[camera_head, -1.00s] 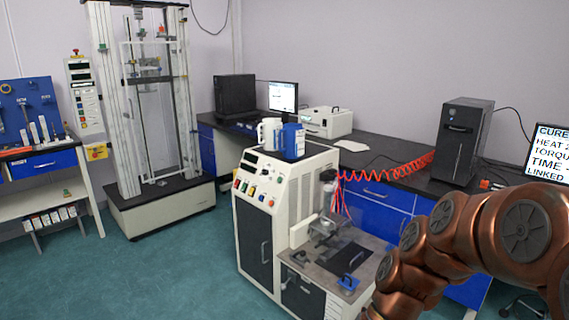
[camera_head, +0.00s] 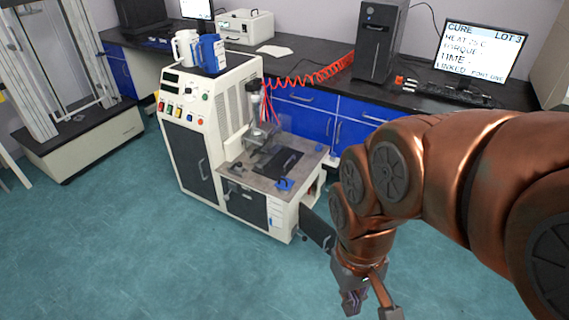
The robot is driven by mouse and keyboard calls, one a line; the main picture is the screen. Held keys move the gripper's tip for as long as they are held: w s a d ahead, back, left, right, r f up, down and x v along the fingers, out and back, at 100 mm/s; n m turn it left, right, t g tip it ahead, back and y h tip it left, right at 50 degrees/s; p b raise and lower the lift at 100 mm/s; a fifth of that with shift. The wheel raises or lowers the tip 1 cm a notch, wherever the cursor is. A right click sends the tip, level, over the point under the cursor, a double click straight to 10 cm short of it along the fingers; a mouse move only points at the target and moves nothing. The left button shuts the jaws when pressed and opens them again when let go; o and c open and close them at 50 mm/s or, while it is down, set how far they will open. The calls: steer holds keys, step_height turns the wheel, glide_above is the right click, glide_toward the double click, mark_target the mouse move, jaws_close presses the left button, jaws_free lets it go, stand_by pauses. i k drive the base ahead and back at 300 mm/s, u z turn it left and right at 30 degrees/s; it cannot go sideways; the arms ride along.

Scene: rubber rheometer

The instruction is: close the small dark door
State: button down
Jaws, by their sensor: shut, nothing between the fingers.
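The small dark door (camera_head: 317,229) stands swung out from the lower right side of the cream rheometer cabinet (camera_head: 282,215). A handle shows near its right edge, and an opening shows in the cabinet side above and behind it. My gripper (camera_head: 368,305) hangs low at the bottom of the view, to the right of the door and nearer to me. It is shut and empty, and appears apart from the door. My copper arm passes close to the door's right edge.
The cabinet front has a tall dark door (camera_head: 187,158) and a dark lower panel (camera_head: 246,204), both flush. A blue clamp (camera_head: 284,184) sits on the cabinet's worktop. A black-topped bench (camera_head: 400,103) stands behind. Teal floor is clear at front left.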

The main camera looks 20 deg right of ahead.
mark_target(321, 232)
steer(key=u, duration=2.35)
steer(key=k, duration=0.9)
steer(key=z, duration=0.95)
steer(key=i, duration=0.5)
